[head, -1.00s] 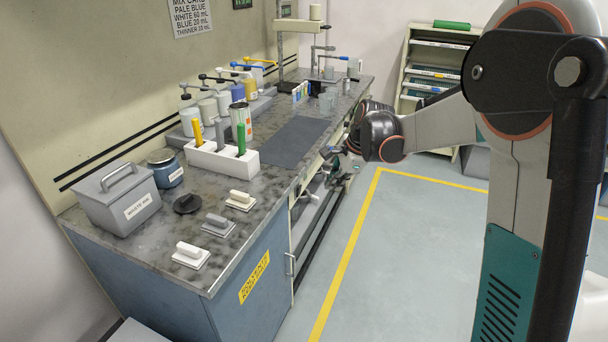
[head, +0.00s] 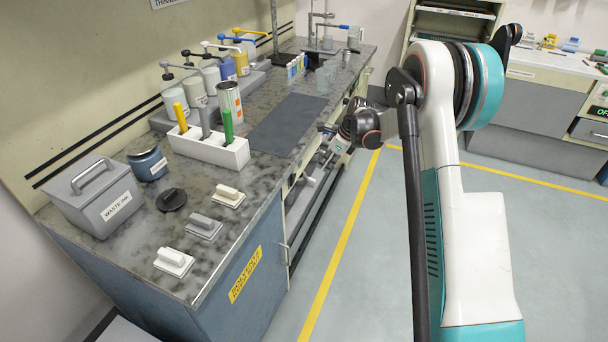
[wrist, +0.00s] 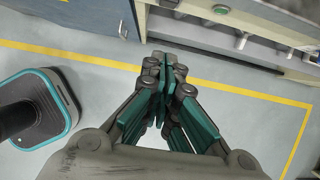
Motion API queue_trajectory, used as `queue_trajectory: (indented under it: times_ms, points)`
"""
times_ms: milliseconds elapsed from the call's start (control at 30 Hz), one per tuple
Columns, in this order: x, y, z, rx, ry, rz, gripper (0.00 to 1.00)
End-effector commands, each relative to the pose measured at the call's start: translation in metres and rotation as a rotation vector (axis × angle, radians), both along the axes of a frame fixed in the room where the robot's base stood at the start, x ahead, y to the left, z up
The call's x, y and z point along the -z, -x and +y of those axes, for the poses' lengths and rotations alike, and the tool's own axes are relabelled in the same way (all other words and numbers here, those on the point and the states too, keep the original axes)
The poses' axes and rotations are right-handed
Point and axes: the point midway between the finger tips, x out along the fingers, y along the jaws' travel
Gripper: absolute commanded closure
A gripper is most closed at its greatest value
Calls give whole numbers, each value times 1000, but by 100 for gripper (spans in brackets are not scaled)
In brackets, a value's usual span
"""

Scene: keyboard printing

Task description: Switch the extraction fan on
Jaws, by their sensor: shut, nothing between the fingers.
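No extraction fan is clearly identifiable in either view. A green round button or knob (wrist: 221,9) shows on the cream bench front at the top of the wrist view; I cannot tell what it works. A dark panel with green lettering (head: 601,112), partly cut off and seeming to begin "OF", shows at the right edge of the head view. My gripper (wrist: 166,62) is shut and empty, pointing towards the bench front with floor below it. In the head view my gripper (head: 328,147) is small beside the bench's front side, partly hidden by my wrist.
The bench (head: 120,235) carries a waste ink box (head: 104,198), a white holder (head: 208,148) and several pump bottles. A yellow floor line (head: 340,250) runs alongside. Drawer cabinets (head: 525,105) stand at the back right. The grey floor between is clear.

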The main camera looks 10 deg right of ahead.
Motion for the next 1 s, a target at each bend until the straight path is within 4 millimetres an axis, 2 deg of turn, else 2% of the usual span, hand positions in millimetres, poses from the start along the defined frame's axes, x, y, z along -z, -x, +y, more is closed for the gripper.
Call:
queue_trajectory:
  times_ms: [233,367,833,1000]
  points:
    - [2,0,1,-2,0,-1,100]
    - [13,-3,4,-3,2,0,100]
    - [95,-24,33,-2,2,-1,100]
    - [89,-38,53,-4,1,-1,100]
